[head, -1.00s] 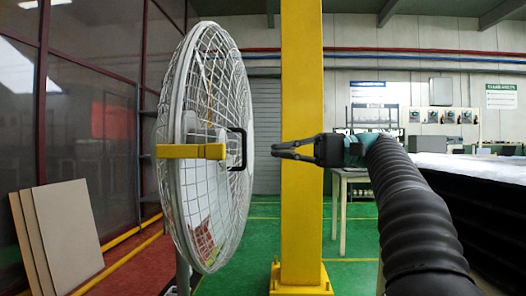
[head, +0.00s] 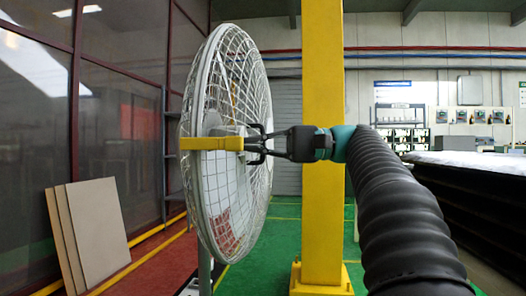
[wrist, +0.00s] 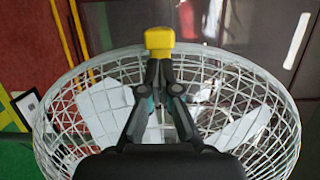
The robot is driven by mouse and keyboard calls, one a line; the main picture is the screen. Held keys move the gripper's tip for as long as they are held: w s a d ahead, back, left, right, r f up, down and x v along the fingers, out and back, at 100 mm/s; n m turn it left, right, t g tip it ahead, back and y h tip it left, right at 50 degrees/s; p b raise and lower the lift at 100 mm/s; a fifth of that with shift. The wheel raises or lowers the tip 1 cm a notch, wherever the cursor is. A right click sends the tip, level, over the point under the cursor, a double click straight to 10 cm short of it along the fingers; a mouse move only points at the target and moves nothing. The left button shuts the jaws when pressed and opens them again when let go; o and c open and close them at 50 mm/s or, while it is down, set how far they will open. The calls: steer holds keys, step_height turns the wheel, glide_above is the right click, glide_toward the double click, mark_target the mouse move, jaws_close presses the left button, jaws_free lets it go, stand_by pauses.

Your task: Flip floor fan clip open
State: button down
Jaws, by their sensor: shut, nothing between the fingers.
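The floor fan (head: 227,190) stands with its round wire cage seen nearly edge-on in the head view. In the wrist view the clip's yellow end (wrist: 159,40) lies just beyond my fingertips (wrist: 160,68). I cannot tell whether the fingers touch the clip or bracket.
A yellow post (head: 321,200) stands close behind my gripper. Flat panels (head: 95,230) lean at the lower left by the glass wall. A long dark table (head: 470,190) with a pale top lies at the right. Green floor (head: 260,240) is open beyond the fan.

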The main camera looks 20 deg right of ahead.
steer(key=shift+s+a, duration=0.25)
steer(key=shift+s, duration=0.1)
steer(key=shift+d, duration=0.15)
steer(key=shift+s+t, duration=0.1)
steer(key=shift+t, duration=0.2)
